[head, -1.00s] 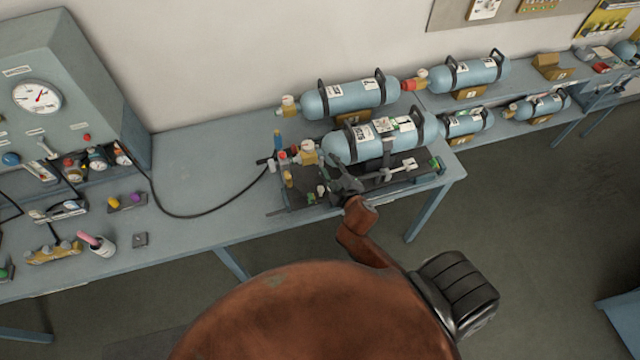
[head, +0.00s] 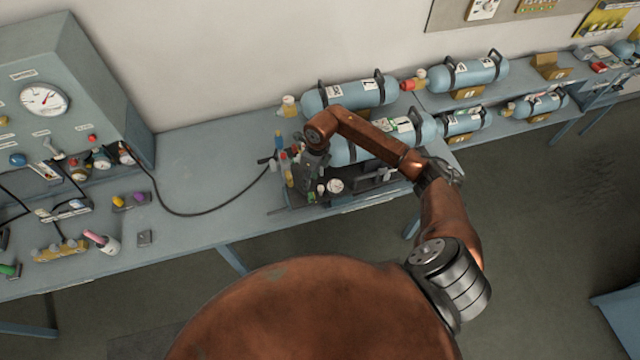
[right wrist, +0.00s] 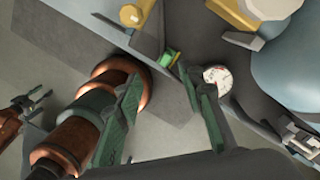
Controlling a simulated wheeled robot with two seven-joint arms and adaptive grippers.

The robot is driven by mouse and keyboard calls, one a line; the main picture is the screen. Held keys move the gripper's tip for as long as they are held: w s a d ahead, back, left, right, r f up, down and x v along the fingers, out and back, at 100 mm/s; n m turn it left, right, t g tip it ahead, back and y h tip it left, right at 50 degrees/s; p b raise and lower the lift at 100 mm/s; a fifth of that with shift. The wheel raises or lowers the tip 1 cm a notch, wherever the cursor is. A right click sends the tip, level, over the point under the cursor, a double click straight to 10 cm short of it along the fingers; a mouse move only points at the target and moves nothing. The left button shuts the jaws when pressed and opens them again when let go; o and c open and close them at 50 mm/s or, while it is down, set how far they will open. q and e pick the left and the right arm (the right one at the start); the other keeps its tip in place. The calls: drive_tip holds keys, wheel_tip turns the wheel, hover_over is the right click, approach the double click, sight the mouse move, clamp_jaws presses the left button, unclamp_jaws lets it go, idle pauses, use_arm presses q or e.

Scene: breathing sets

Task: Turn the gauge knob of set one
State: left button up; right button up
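The set one cylinder (head: 350,150) appears to be the light blue one lying on a dark board on the bench, partly hidden by my right arm. A small white round gauge (head: 335,186) with red marks is at the board's front; it also shows in the right wrist view (right wrist: 218,78). A small green part (right wrist: 168,58) lies to its left; I cannot tell whether it is the gauge knob. My right gripper (right wrist: 165,108) is open and empty, one finger close beside the gauge. A small gripper, likely my left (right wrist: 35,100), shows blurred at the wrist view's left edge.
A black hose (head: 185,212) runs from the gauge panel (head: 60,90) to the board.

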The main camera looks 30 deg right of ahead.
sight(320, 187)
drive_tip(key=d, duration=0.2)
drive_tip(key=d+h, duration=0.1)
drive_tip(key=shift+s+d+r+h, duration=0.1)
drive_tip(key=shift+d+r+h, duration=0.05)
drive_tip(key=shift+d+h, duration=0.2)
drive_tip(key=shift+f+p, duration=1.2)
drive_tip(key=shift+f, duration=2.55)
drive_tip(key=shift+c, duration=0.3)
clamp_jaws()
